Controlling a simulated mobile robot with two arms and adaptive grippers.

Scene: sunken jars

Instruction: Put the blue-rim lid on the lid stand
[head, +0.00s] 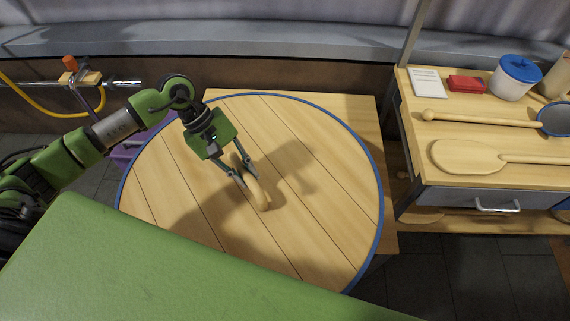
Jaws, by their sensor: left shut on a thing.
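The blue-rim lid (320,215) is a large round disc of pale wooden planks with a thin blue edge, in the middle of the head view. A curved wooden handle (260,197) stands up near its centre. My left gripper (246,178) is shut on this handle from above. Pale square wooden boards (366,112) show under the lid at its back and right; I cannot tell whether they are the lid stand, or whether the lid touches them. The lid's front left part is hidden. My right gripper is not in view.
At right, a wooden worktop holds a white pot with a blue lid (515,75), a red block (467,84), a white card (428,82), a wooden paddle (468,156) and a ladle (480,120). A yellow hose (48,112) hangs at left. A purple thing (125,153) shows behind the lid.

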